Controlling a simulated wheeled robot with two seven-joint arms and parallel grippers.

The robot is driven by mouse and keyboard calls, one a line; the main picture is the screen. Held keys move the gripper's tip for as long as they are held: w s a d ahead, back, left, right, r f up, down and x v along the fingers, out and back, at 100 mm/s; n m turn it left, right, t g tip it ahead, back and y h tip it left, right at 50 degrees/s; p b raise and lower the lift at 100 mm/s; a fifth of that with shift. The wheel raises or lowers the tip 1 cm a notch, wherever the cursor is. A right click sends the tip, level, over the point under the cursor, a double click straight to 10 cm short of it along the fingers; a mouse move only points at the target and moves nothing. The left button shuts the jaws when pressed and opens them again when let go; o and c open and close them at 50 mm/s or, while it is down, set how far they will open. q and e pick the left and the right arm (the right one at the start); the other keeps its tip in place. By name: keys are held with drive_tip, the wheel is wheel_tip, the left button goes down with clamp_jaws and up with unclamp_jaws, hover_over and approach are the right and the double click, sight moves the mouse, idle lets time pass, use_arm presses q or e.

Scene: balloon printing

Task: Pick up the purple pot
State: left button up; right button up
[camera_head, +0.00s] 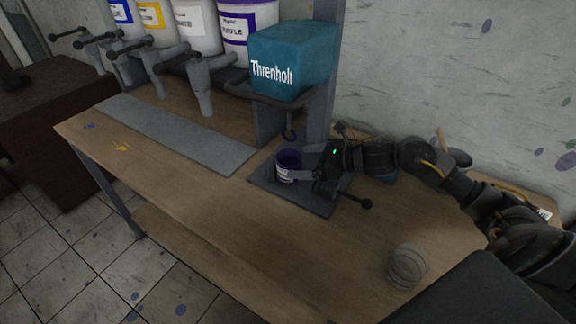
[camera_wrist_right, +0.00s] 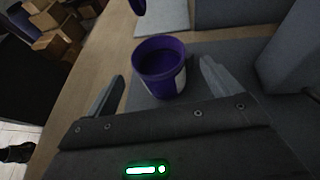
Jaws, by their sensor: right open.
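The purple pot (camera_head: 288,165) has a white label and stands upright on the grey base plate of the teal machine. My right gripper (camera_head: 302,162) reaches it from the right. In the right wrist view the purple pot (camera_wrist_right: 160,68) stands between the two open fingers of my right gripper (camera_wrist_right: 163,88), with a gap on each side. The pot's opening faces up and its inside looks dark purple. My left gripper does not show.
A teal box marked Threnholt (camera_head: 290,62) overhangs the pot. Several labelled paint containers, including a purple one (camera_head: 247,30), stand behind a grey strip (camera_head: 175,132). A clear ribbed cup (camera_head: 407,267) stands at the front right. The wooden table's (camera_head: 215,222) front middle is clear.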

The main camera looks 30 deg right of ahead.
sight(289, 161)
drive_tip(key=shift+w+a+p, duration=0.25)
drive_tip(key=shift+a+p, duration=0.05)
drive_tip(key=shift+p, duration=0.1)
drive_tip(key=p+x, duration=0.1)
drive_tip(key=x, duration=0.2)
drive_tip(key=shift+w+a, duration=0.15)
drive_tip(key=shift+w, duration=0.2)
drive_tip(key=shift+w+a+f+p, duration=0.2)
drive_tip(key=shift+f+p, duration=0.1)
drive_tip(key=c, duration=1.2)
